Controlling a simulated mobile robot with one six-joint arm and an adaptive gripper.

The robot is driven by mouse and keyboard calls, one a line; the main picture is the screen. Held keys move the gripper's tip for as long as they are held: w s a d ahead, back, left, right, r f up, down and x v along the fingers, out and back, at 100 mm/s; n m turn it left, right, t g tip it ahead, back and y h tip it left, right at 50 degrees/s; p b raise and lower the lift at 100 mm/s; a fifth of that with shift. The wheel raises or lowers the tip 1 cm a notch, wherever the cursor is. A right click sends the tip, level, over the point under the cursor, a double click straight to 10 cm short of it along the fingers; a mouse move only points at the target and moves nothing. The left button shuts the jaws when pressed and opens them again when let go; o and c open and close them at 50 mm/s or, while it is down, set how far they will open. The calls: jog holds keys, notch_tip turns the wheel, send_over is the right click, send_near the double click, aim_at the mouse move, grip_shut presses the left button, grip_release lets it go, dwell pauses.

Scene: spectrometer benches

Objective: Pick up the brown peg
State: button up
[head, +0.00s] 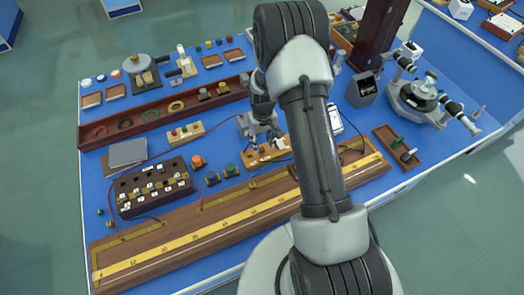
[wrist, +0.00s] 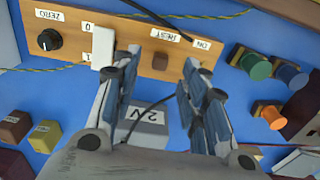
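My gripper (wrist: 159,62) is open in the wrist view, with its two fingers apart and nothing clearly held between them. A small brown block (wrist: 160,61), which may be the brown peg, shows between the fingertips on a wooden panel (wrist: 70,35). I cannot tell whether either finger touches it. A white upright piece (wrist: 103,46) stands on the panel, left of the fingers. In the head view my gripper is over the wooden panel (head: 252,158) near the bench's middle, partly hidden by my arm; the brown piece cannot be made out there.
The panel carries a black knob (wrist: 48,40). Green (wrist: 258,68), blue (wrist: 291,76) and orange (wrist: 272,116) round-topped pieces stand at right. A grey box (wrist: 147,128) lies beneath the fingers. A long scale (head: 160,248) runs along the bench's front.

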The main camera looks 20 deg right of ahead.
aim_at(262, 149)
notch_tip(262, 149, down, 4)
jog(key=shift+f+b, duration=0.1)
jog(key=shift+b, duration=0.25)
jog(key=shift+c, duration=0.2)
grip_shut()
